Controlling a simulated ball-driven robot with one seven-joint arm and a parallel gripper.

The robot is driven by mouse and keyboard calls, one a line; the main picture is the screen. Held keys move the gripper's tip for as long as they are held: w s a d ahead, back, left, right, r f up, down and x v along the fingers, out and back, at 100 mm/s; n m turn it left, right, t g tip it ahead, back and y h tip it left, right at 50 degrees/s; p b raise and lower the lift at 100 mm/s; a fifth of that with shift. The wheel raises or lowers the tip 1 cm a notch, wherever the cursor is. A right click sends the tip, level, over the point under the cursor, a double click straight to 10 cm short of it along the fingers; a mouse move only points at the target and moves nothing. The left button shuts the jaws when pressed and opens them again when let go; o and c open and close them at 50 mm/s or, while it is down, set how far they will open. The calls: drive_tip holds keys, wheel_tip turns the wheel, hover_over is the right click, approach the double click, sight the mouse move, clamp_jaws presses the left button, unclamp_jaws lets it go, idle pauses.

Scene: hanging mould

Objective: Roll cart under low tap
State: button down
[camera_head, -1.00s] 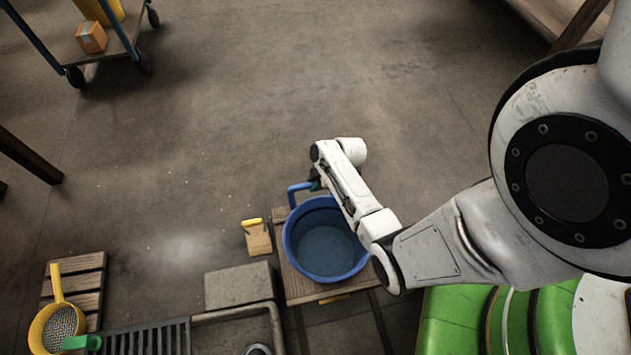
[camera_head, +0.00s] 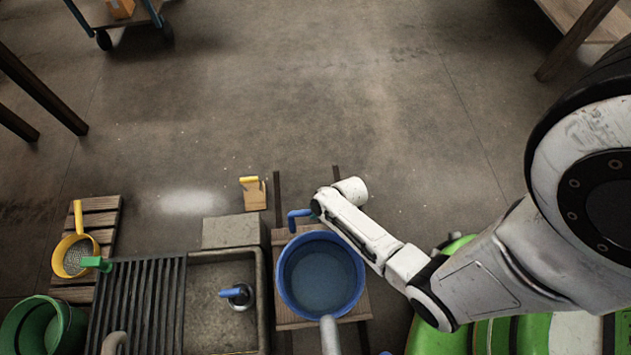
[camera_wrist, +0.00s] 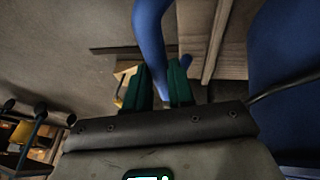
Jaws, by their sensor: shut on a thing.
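The wooden cart (camera_head: 282,252) stands beside the right side of the stone sink. A blue bucket (camera_head: 321,277) sits on it. My gripper (camera_head: 315,209) is at the cart's far left, its green fingers (camera_wrist: 166,88) shut on an upright blue handle (camera_wrist: 150,35) in the wrist view. The handle's curved top also shows in the head view (camera_head: 298,214); its lower joint is hidden. A grey spout (camera_head: 329,336) rises from the bottom edge and its tip overlaps the bucket's near rim. Its height above the bucket is not clear.
The sink (camera_head: 205,265) with a blue-topped fitting (camera_head: 237,292) is close on the cart's left, beside a concrete block (camera_head: 232,231). A wooden block with a yellow top (camera_head: 252,193) stands on the floor beyond. Green machinery (camera_head: 440,330) is at right. Floor beyond is clear.

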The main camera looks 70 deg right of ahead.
sight(315, 248)
drive_tip(key=s+a+p, duration=0.1)
drive_tip(key=s+a, duration=0.1)
drive_tip(key=a, duration=0.1)
drive_tip(key=s+a+p, duration=0.1)
drive_tip(key=s+a, duration=0.1)
drive_tip(key=a, duration=0.1)
drive_tip(key=s+a+p, duration=0.1)
drive_tip(key=s+a, duration=0.1)
drive_tip(key=a, duration=0.1)
drive_tip(key=shift+a, duration=0.4)
drive_tip(key=c, duration=1.1)
unclamp_jaws()
drive_tip(key=shift+a, duration=0.15)
drive_tip(key=shift+o, duration=0.7)
drive_tip(key=shift+r, duration=0.15)
drive_tip(key=p+v, duration=0.5)
drive_tip(key=v, duration=0.5)
drive_tip(key=shift+r, duration=0.2)
drive_tip(key=shift+s, duration=0.1)
